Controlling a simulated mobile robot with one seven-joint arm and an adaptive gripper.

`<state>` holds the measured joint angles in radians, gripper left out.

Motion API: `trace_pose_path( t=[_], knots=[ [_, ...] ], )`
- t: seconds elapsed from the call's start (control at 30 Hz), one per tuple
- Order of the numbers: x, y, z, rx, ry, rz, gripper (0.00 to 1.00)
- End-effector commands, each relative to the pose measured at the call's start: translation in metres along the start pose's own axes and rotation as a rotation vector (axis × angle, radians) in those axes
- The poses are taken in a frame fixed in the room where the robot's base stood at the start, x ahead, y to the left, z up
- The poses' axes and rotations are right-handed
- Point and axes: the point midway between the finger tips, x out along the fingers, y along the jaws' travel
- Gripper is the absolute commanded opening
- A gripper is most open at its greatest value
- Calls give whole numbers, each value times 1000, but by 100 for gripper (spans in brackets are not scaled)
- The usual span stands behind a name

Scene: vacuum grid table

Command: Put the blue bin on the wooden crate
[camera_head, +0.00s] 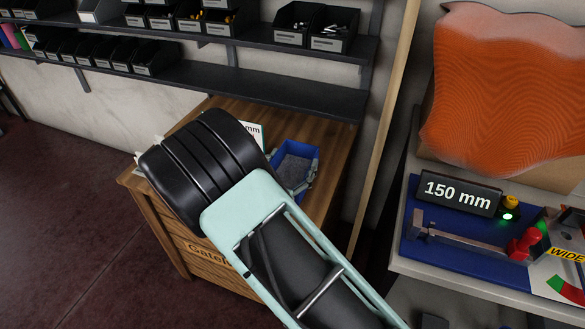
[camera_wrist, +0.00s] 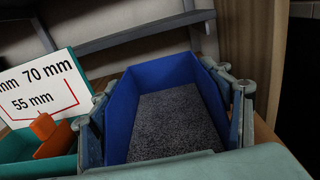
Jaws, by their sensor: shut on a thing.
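The blue bin (camera_head: 283,148) is open-topped, with grey granular contents or lining inside. In the wrist view the blue bin (camera_wrist: 168,70) sits between the fingers of my gripper (camera_wrist: 172,85), one finger along each side wall. My gripper (camera_head: 293,167) is shut on the bin; my arm hides part of it in the head view. The wooden crate (camera_head: 150,205), a slatted brown body with partly hidden lettering on its front, is below my wrist. The bin appears over its wooden top (camera_head: 338,160). I cannot tell whether the bin touches it.
A sign with millimetre sizes (camera_wrist: 45,85) and a teal bin (camera_wrist: 15,148) with an orange part (camera_wrist: 55,135) are left of the blue bin. Dark shelves (camera_head: 250,88) with black bins stand behind. A wooden post (camera_head: 385,120) is to the right.

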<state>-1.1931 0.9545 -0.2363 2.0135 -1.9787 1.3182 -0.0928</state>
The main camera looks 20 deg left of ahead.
Motion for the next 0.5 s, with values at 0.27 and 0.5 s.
trace_pose_path(
  t=[0.27, 0.5],
  knots=[
    [0, 0, -12, 1, -2, 0, 41],
    [0, 0, -16, 1, -1, 0, 76]
  ],
)
